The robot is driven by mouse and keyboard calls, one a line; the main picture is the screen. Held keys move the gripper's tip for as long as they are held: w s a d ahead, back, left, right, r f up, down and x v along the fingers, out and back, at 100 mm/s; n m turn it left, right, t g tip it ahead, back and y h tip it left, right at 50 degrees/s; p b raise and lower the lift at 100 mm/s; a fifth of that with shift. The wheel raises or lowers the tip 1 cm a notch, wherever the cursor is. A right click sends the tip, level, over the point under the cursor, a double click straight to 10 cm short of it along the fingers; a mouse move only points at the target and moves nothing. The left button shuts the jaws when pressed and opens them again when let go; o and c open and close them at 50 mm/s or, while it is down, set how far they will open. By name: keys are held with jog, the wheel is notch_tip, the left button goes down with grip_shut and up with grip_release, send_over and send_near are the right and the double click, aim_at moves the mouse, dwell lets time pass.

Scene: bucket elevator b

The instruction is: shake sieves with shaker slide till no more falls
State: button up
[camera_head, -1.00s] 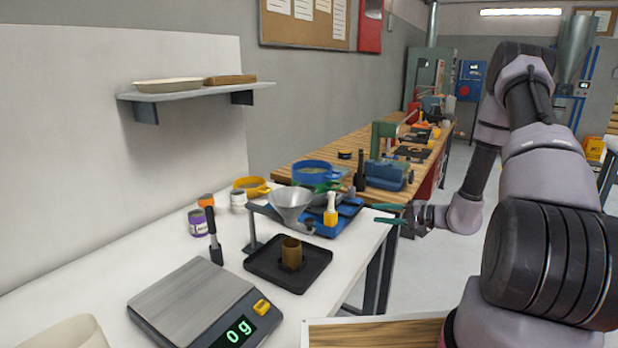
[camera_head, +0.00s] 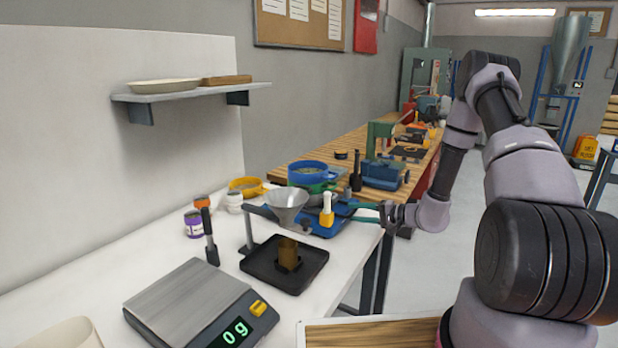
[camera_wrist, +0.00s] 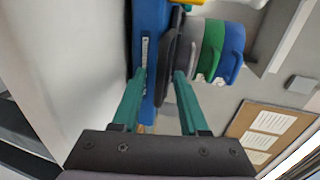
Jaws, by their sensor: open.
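The blue shaker base (camera_head: 345,213) stands at the far end of the white table, with the stacked sieves over it. The top sieve is blue (camera_head: 314,172) and a green sieve (camera_head: 318,187) sits below; the funnel partly hides them. In the wrist view the blue sieve (camera_wrist: 232,50), green sieve (camera_wrist: 211,48) and a grey pan (camera_wrist: 190,35) appear sideways above a dark slide plate (camera_wrist: 172,50). My gripper (camera_head: 362,211) is open at the shaker's right side. In the wrist view its green fingertips (camera_wrist: 159,72) straddle the dark plate's edge; contact is unclear.
A metal funnel (camera_head: 287,203) on a stand and a yellow-and-white handled tool (camera_head: 327,212) are close to the shaker. A black tray (camera_head: 262,268) with a brass cup, a scale (camera_head: 190,298) reading 0 g, and small jars (camera_head: 194,224) occupy the white table.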

grip_shut()
jog(key=shift+d, duration=0.1)
jog(key=shift+f+v, duration=0.2)
jog(key=shift+v, duration=0.9)
jog(key=shift+f+v, duration=0.25)
jog(key=shift+v, duration=0.8)
jog(key=shift+s, duration=0.1)
